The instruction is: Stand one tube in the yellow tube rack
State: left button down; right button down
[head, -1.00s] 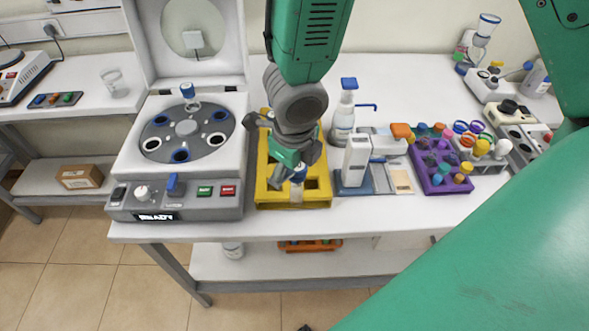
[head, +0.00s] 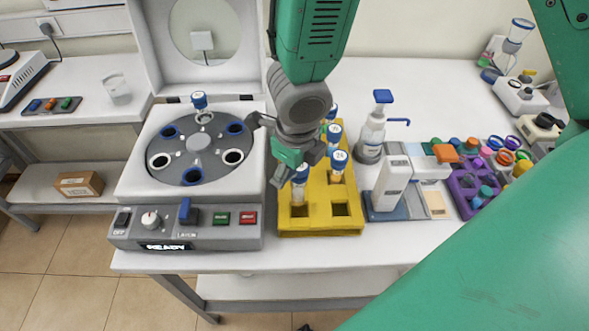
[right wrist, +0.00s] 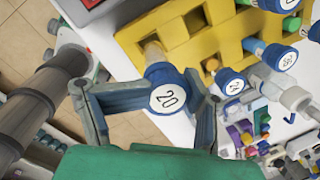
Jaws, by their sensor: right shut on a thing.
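The yellow tube rack (head: 352,210) stands right of the centrifuge, with several blue-capped tubes (head: 338,160) in its rear holes. My right gripper (head: 290,170) is shut on a blue-capped tube (head: 300,176) at the rack's front-left hole. The tube is close to upright. In the right wrist view its cap (right wrist: 168,90), marked 20, sits between the fingers, and its clear body reaches down at the rack's edge (right wrist: 195,48). I cannot tell how deep the tube is in the hole. The front-right hole (head: 341,209) is empty. My left gripper is not in view.
The open centrifuge (head: 130,185), reading READY, stands close on the left with one blue-capped tube (head: 199,101) in its rotor. A spray bottle (head: 371,135), a white device (head: 392,185) and a purple rack (head: 468,200) stand to the right. Free bench lies behind.

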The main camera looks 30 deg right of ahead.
aim_at(297, 194)
jog(key=shift+s+f+b, duration=0.2)
jog(key=shift+f+b, duration=0.25)
jog(key=shift+f, duration=0.1)
jog(key=shift+f+b, duration=0.35)
jog(key=shift+b, duration=0.1)
jog(key=shift+w, duration=0.1)
jog(key=shift+d+f, duration=0.1)
jog(key=shift+f, duration=0.1)
jog(key=shift+f+b, duration=1.6)
jog(key=shift+f, duration=0.75)
dwell(0.8)
jog(key=shift+s, duration=0.2)
dwell(0.4)
